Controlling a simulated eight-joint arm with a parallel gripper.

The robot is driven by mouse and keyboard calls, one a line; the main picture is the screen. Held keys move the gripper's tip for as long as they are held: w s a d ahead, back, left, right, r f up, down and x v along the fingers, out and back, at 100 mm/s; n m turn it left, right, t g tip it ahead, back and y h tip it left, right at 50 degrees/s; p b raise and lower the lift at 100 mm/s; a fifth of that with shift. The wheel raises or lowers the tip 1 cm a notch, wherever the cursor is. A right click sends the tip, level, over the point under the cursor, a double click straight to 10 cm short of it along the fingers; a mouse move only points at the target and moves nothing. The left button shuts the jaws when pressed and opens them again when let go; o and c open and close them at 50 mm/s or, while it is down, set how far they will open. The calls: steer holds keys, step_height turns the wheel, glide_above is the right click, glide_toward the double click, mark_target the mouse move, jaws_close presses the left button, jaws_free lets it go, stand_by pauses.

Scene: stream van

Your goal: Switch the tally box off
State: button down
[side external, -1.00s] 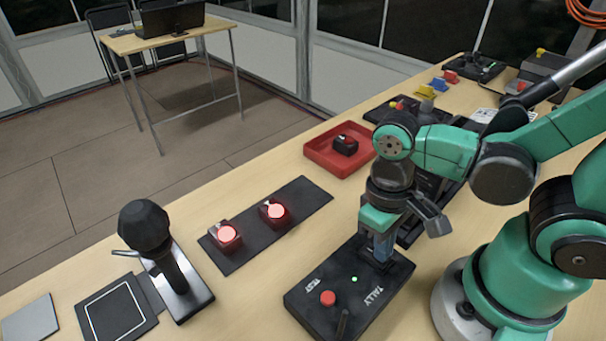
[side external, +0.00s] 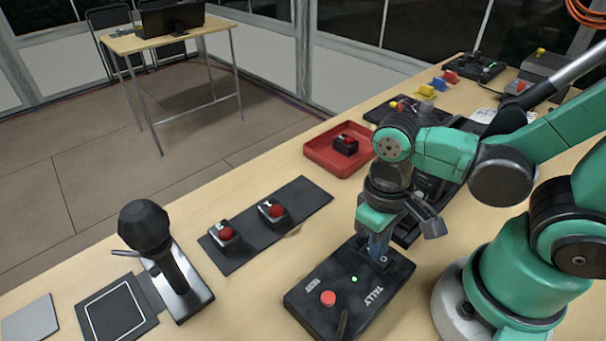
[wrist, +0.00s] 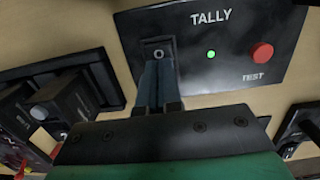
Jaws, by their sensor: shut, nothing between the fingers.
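The tally box (side external: 325,310) is a black box lettered TALLY and TEST, with a red button (side external: 328,298) and a small lit green light (side external: 354,279). In the wrist view the box (wrist: 225,75) fills the upper right, with a rocker switch (wrist: 158,50) marked O at its left end. My gripper (side external: 378,255) is shut and empty, its fingertips at the switch. In the wrist view the fingers (wrist: 158,80) cover the lower part of the switch. I cannot tell whether they touch it. Two tally lamps (side external: 226,233) (side external: 276,210) on a black mat are dark red, unlit.
A microphone (side external: 147,228) on a stand is at the left front. A red tray (side external: 318,157) with a small red-topped unit sits behind the box. Black equipment (side external: 415,215) stands close beside my gripper. Bare table lies between the mat and the box.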

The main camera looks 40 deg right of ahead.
steer(key=shift+w+r, duration=0.1)
steer(key=shift+w, duration=0.25)
step_height(320, 180, up, 14)
steer(key=w, duration=0.2)
stand_by(0.8)
steer(key=shift+s, duration=0.1)
steer(key=shift+s+a+g, duration=0.1)
steer(key=shift+s+g, duration=0.2)
steer(key=shift+s, duration=0.4)
